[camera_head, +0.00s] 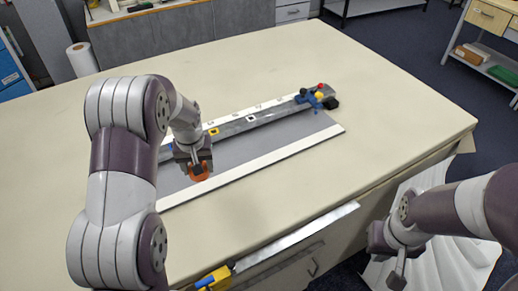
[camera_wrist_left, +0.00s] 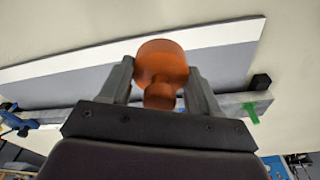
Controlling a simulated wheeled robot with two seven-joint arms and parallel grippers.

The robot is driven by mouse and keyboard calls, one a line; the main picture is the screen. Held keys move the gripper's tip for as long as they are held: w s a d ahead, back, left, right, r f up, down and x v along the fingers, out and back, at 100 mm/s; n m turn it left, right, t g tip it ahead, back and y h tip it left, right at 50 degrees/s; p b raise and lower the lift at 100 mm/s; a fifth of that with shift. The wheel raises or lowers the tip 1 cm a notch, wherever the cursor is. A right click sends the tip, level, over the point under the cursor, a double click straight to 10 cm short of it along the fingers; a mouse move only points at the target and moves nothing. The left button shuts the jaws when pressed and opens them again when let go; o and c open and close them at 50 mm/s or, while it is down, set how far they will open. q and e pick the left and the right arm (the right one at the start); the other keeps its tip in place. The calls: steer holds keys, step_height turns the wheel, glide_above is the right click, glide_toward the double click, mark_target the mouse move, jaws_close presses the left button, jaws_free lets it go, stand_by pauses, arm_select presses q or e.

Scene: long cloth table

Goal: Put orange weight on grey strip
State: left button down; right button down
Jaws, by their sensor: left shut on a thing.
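The orange weight (camera_head: 199,175) is a small knobbed cylinder. My left gripper (camera_head: 197,168) is shut on it; in the left wrist view the weight (camera_wrist_left: 162,62) sits between both fingers (camera_wrist_left: 160,88). A flat grey strip (camera_head: 262,147) with white edging lies on the table, and the weight is over its left part. The strip (camera_wrist_left: 80,88) also shows behind the fingers in the wrist view. I cannot tell the gap between weight and strip. My right gripper (camera_head: 397,268) hangs beyond the table's front edge, its finger opening unclear.
A grey rail (camera_head: 250,122) with small coloured parts runs along the strip's far side. A blue, red and yellow cluster (camera_head: 318,97) stands at its right end. A thin metal bar (camera_head: 297,236) lies by the front edge, near a yellow-blue piece (camera_head: 214,279). The table's right side is clear.

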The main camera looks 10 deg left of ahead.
arm_select(q)
steer(key=shift+w, duration=0.3)
steer(key=shift+a, duration=0.15)
steer(key=p, duration=0.4)
glide_above(170, 193)
step_height(170, 193, down, 7)
steer(key=shift+s+r, duration=0.15)
steer(key=shift+a+f, duration=0.15)
steer(key=shift+f, duration=0.1)
step_height(170, 193, down, 3)
steer(key=shift+f+p, duration=0.2)
steer(key=shift+p, duration=0.35)
steer(key=shift+f, duration=0.3)
steer(key=shift+c, duration=1.1)
jaws_free()
steer(key=shift+s, duration=0.1)
